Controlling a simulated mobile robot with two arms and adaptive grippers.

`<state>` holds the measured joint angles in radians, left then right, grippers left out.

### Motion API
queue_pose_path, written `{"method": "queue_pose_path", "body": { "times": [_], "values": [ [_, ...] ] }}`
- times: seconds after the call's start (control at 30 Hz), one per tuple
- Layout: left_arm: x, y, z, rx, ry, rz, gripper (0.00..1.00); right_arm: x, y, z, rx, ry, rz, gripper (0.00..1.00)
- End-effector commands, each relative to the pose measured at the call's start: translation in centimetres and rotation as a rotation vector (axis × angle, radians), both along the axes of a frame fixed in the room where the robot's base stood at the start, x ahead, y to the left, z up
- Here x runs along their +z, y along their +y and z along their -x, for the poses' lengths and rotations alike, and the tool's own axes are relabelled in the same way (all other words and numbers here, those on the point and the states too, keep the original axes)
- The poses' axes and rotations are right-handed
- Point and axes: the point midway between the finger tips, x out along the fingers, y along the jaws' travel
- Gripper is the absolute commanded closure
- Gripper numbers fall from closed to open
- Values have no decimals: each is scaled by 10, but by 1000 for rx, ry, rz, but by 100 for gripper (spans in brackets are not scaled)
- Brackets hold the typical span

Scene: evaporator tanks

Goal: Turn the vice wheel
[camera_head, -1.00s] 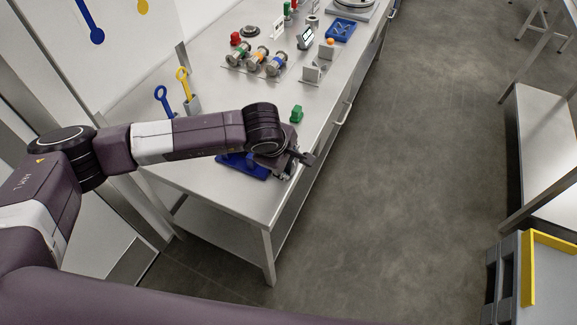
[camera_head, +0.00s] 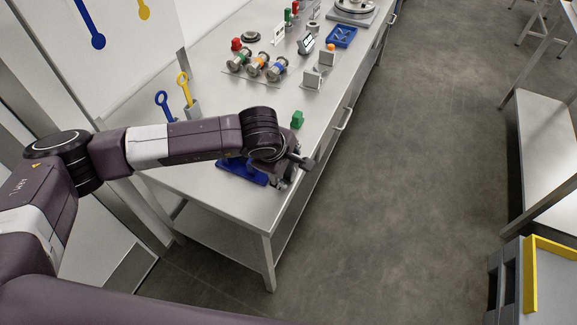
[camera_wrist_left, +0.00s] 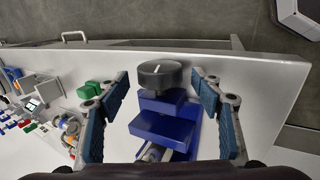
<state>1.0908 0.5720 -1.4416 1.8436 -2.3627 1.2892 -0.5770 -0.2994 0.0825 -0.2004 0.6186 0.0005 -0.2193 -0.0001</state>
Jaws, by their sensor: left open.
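The blue vice (camera_head: 240,172) sits at the near end of the steel bench, partly hidden by my left arm in the head view. In the left wrist view the vice body (camera_wrist_left: 165,128) is blue and stepped. Its dark round wheel (camera_wrist_left: 163,73) has a pale mark on its face and points towards the bench's front edge. My left gripper (camera_wrist_left: 160,87) is open, with one blue-padded finger on each side of the wheel. Gaps show between both fingers and the wheel. In the head view the left gripper (camera_head: 290,172) is over the bench edge. My right gripper is not in view.
A green block (camera_head: 297,120) stands on the bench beyond the vice. Blue and yellow tools (camera_head: 183,90) stand at the left, and several spools (camera_head: 257,66) farther back. The aisle floor (camera_head: 400,180) to the right is clear.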

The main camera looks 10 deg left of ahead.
Motion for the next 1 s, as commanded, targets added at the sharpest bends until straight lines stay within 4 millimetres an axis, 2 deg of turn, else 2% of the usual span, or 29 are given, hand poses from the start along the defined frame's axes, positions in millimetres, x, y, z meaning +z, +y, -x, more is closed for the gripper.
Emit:
{"method": "queue_pose_path", "body": {
  "times": [0.3,0.5,0.67,0.9,1.0],
  "values": [
    [61,9,26,-1,-5,1,40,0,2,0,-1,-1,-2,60],
    [88,13,39,0,-3,0,40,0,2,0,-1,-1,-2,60],
    [97,15,44,0,-2,0,40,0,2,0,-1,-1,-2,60],
    [98,15,44,0,-1,-1,40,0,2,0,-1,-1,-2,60],
    [97,12,46,-3,4,9,40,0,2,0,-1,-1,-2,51]
  ]
}}
